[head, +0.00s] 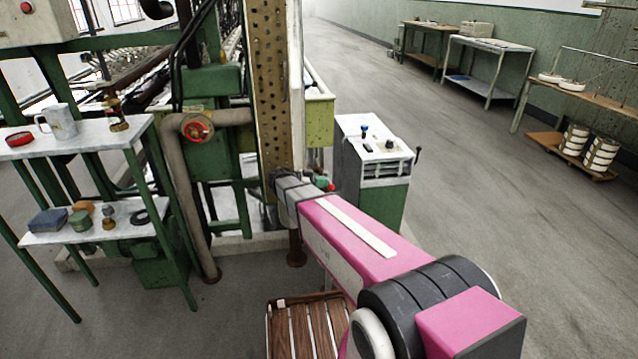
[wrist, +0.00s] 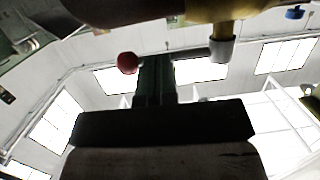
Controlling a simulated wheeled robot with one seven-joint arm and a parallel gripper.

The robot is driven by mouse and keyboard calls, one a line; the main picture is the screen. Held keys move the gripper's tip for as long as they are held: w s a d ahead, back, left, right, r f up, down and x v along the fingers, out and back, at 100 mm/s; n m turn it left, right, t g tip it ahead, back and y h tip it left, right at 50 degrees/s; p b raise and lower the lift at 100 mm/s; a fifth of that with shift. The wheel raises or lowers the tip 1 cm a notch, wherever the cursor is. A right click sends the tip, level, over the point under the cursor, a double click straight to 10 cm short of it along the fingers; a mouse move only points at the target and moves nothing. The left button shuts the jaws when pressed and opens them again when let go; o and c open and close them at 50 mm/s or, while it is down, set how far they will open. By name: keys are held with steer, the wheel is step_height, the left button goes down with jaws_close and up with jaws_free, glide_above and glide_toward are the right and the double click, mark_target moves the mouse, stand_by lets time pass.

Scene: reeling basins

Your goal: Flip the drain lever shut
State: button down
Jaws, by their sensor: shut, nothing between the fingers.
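A lever with a red ball knob (wrist: 128,62) shows in the wrist view. Its grey rod runs right to a grey collar (wrist: 222,48) on a brass-coloured pipe (wrist: 228,18). My gripper (wrist: 156,65) is shut and empty, its dark fingers between the knob and the collar, hiding the middle of the rod. I cannot tell whether they touch it. In the head view, a small red knob (head: 321,183) shows beside the end of my pink arm, probably the same one. My fingers and the rest of the lever are hidden there.
A perforated brass-coloured post (head: 270,85) stands by my arm's end. A grey-green console (head: 350,165) is behind it. A two-level shelf (head: 85,143) with small items stands left, beside a pipe with a red valve wheel (head: 197,127). A slatted wooden platform (head: 300,330) lies below; the right-hand floor is open.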

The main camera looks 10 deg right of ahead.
steer(key=shift+s+d+t, duration=0.1)
steer(key=shift+s+t, duration=0.05)
steer(key=shift+t, duration=0.15)
steer(key=n+t, duration=0.1)
steer(key=d+n+t, duration=0.1)
steer(key=t, duration=0.1)
steer(key=d+n+t+y, duration=0.1)
steer(key=shift+s+n, duration=0.4)
steer(key=w+d+n+t+y, duration=0.2)
steer(key=w+d+n+t, duration=0.1)
steer(key=w+d+t, duration=0.1)
steer(key=shift+w+d+n+t+y, duration=0.25)
steer(key=shift+d+n+t, duration=0.2)
steer(key=shift+d, duration=0.85)
stand_by(0.4)
steer(key=v, duration=1)
steer(key=shift+s+a, duration=0.25)
steer(key=shift+s, duration=0.05)
